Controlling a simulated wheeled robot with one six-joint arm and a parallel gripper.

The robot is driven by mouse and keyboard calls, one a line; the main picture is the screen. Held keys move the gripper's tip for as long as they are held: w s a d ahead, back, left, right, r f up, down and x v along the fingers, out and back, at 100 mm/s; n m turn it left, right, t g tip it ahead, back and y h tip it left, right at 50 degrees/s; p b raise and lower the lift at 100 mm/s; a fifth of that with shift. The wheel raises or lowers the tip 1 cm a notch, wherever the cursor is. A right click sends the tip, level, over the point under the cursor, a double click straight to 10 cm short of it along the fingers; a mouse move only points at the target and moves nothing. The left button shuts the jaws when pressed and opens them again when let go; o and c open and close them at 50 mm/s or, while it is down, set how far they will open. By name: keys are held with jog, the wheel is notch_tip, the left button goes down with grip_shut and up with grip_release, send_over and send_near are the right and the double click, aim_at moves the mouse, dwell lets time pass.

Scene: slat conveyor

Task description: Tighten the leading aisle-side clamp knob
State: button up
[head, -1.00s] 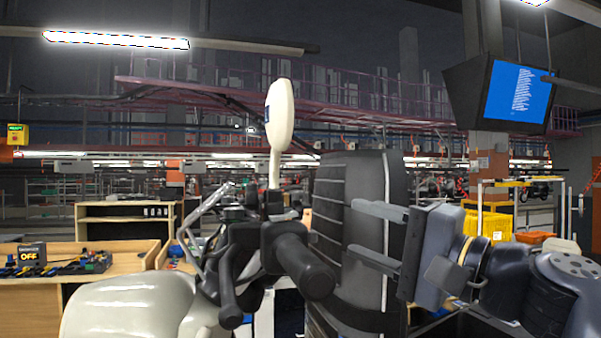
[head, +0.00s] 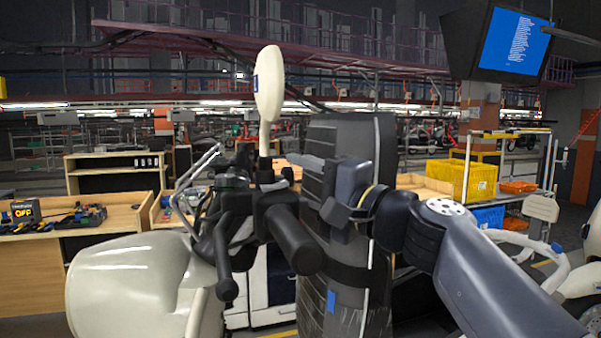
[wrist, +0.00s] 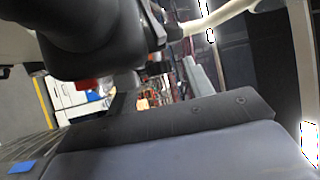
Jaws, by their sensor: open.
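I cannot make out the clamp knob in either view. A pale scooter body (head: 140,285) stands at the lower left of the head view. Its black handlebar grip (head: 292,238) and pale oval mirror (head: 268,85) rise in front of me. My gripper (head: 300,170) is open, its fingers pointing left, just behind the handlebar in the picture; the fingertips are partly hidden by it. In the wrist view the dark handlebar part (wrist: 90,40) fills the upper left, and my gripper's grey-blue body covers the bottom. Nothing shows between the fingers.
A tall dark ribbed form (head: 345,140) with a blue tag (head: 331,300) stands upright close behind my gripper. A wooden bench (head: 90,245) with tools is at the left. A yellow crate (head: 466,180) and a hanging screen (head: 514,42) are at the right.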

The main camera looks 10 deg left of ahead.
jog(key=shift+w+a, duration=0.1)
jog(key=shift+a, duration=0.1)
jog(key=c, duration=1)
jog(key=shift+o, duration=0.2)
